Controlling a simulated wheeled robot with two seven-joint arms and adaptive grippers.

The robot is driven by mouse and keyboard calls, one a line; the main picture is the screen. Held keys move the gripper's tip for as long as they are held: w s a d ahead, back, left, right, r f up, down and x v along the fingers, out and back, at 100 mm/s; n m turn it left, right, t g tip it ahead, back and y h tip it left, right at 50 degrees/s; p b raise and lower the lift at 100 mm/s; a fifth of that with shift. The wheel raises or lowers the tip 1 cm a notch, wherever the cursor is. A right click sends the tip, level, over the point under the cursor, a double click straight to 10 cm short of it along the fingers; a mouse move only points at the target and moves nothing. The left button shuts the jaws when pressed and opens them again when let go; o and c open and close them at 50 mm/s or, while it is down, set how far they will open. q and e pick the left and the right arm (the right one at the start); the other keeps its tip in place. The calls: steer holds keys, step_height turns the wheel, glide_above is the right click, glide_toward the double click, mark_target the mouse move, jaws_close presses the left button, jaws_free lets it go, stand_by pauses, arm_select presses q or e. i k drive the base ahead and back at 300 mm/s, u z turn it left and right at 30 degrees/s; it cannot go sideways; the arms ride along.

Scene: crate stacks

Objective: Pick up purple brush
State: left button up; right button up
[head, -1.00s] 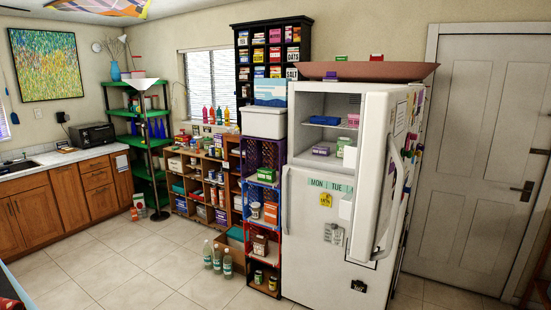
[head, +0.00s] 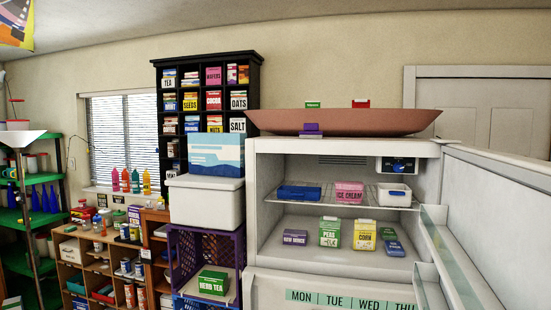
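I cannot pick out a clear purple brush. A small purple object (head: 311,129) shows against the front of the wide brown bowl (head: 350,122) on top of the fridge. It is too small to tell whether it is a brush. A purple box (head: 295,237) with lettering sits at the left of the open freezer compartment. Neither of my grippers is in view.
The white fridge's freezer (head: 252,205) stands open, its door (head: 490,215) swung out right. Inside are a pink carton (head: 349,192) and a blue tray (head: 299,193). Left are a purple crate (head: 206,235), a white bin (head: 206,201) and a black shelf (head: 157,95).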

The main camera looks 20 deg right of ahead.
mark_target(311, 130)
steer(key=z, duration=0.7)
steer(key=i, duration=1.95)
steer(key=z, duration=1.05)
steer(key=i, duration=0.25)
steer(key=u, duration=0.15)
